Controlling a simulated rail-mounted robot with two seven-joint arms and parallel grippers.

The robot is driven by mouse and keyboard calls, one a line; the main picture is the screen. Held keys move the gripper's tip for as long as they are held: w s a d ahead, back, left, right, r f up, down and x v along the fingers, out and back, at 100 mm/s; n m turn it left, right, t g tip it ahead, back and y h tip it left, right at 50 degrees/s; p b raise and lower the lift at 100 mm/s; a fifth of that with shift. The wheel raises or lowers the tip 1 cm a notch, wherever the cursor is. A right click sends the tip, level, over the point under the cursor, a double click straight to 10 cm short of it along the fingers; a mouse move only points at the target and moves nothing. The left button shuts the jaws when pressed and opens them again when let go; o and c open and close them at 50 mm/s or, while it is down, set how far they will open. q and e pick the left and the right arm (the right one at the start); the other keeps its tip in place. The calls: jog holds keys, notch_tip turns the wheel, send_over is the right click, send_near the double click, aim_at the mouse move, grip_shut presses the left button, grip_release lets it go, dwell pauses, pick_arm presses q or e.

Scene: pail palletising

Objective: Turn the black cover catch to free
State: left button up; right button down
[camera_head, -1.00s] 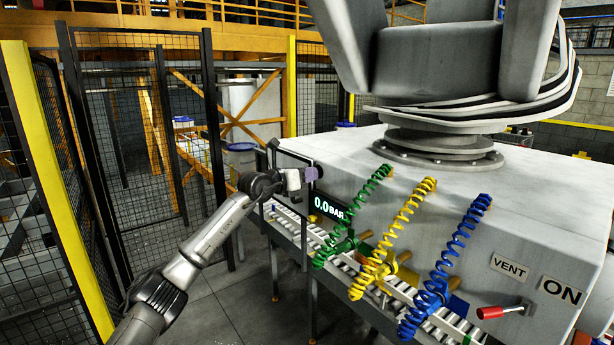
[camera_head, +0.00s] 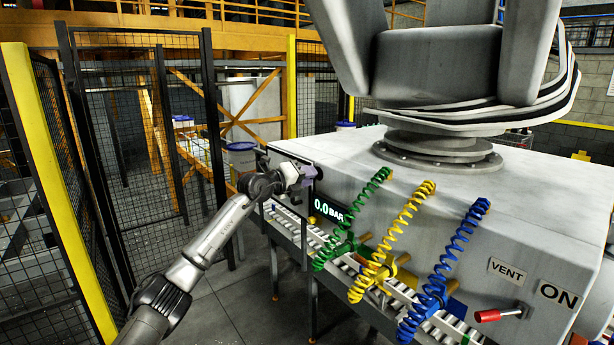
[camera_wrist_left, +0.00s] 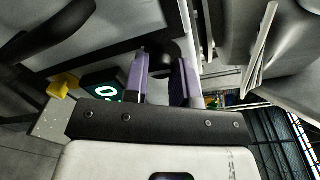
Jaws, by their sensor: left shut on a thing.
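The black cover catch (camera_wrist_left: 165,53) shows in the left wrist view as a dark rounded knob between the purple fingers. My left gripper (camera_wrist_left: 163,76) is shut on it, one finger on each side. In the head view my left gripper (camera_head: 310,176) reaches the near left end of the big grey machine base (camera_head: 420,190), just above the pressure display (camera_head: 328,208), and hides the catch there. The display reads 0.0 BAR. My right gripper is in neither view.
Green (camera_head: 350,215), yellow (camera_head: 395,240) and blue (camera_head: 445,265) coiled hoses hang on the front of the base. A red-handled valve (camera_head: 495,315) sits at the right. A roller conveyor (camera_head: 325,247) runs below. Mesh fencing (camera_head: 130,150) stands at the left.

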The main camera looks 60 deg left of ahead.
pick_arm(q)
jog(key=shift+n, duration=0.4)
jog(key=o, duration=0.9)
jog(key=shift+o, duration=0.2)
jog(key=s+d+b, duration=0.1)
jog(key=s+b, duration=0.9)
jog(key=s, duration=0.3)
jog(key=shift+s+r, duration=0.35)
jog(key=shift+s, duration=0.05)
